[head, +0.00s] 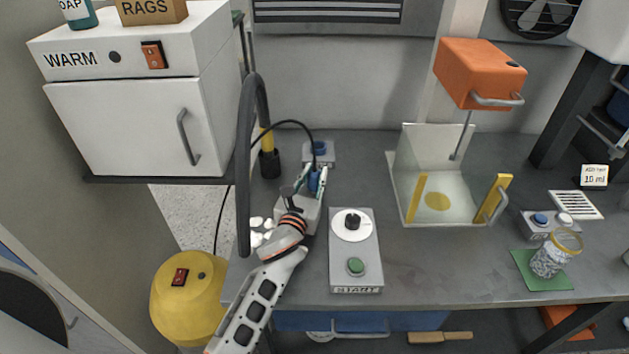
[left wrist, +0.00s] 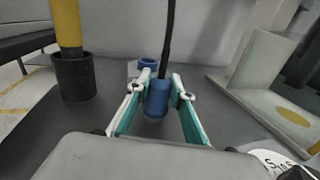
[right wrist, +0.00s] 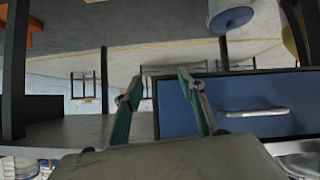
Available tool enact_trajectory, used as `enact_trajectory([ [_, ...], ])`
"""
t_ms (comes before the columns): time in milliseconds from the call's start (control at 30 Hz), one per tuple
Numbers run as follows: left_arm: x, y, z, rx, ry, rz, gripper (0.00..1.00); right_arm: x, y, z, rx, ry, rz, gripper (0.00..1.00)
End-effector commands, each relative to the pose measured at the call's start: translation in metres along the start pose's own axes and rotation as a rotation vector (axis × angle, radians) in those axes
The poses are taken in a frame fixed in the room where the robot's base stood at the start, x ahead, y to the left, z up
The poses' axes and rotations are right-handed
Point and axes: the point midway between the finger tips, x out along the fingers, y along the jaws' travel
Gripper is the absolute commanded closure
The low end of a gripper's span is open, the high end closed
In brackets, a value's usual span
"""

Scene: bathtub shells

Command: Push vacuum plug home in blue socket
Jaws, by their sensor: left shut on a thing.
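My left gripper (head: 316,181) is shut on the blue vacuum plug (left wrist: 158,97), which has a black cable running up from it. The plug is held upright between the fingers in the left wrist view. The blue socket (head: 320,147) sits on a small grey block at the back of the bench, just beyond the plug. It also shows in the left wrist view (left wrist: 147,64), behind the plug and apart from it. My right gripper (right wrist: 164,100) shows in the right wrist view with its fingers apart and nothing between them.
A control box (head: 369,271) with a dial and green button stands right of my left arm. A yellow vacuum (head: 187,305) stands at the left. A black holder (head: 270,165) with a yellow pole is left of the socket. An orange-topped press (head: 479,75) stands further right.

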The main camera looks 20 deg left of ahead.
Motion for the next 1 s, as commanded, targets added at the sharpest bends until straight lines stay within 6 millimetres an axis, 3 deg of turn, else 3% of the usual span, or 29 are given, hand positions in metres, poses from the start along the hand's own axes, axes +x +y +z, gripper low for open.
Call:
enact_trajectory([
  [267,0.000,0.001,0.006,0.000,-0.002,0.000,1.00,-0.001,0.000,0.002,-0.001,-0.007,0.000,0.60],
  [467,0.000,0.002,0.031,0.003,-0.003,-0.001,1.00,-0.007,0.007,0.001,-0.004,-0.023,0.009,0.60],
  [600,0.000,0.004,0.063,0.004,-0.006,-0.001,1.00,-0.013,0.018,0.006,-0.003,-0.049,0.027,0.60],
  [733,0.000,0.004,0.095,0.005,-0.009,-0.003,1.00,-0.011,0.020,0.024,0.001,-0.076,0.035,0.60],
  [1000,0.000,0.007,0.163,0.001,-0.006,-0.001,1.00,-0.011,0.014,0.019,0.010,-0.068,0.029,0.60],
])
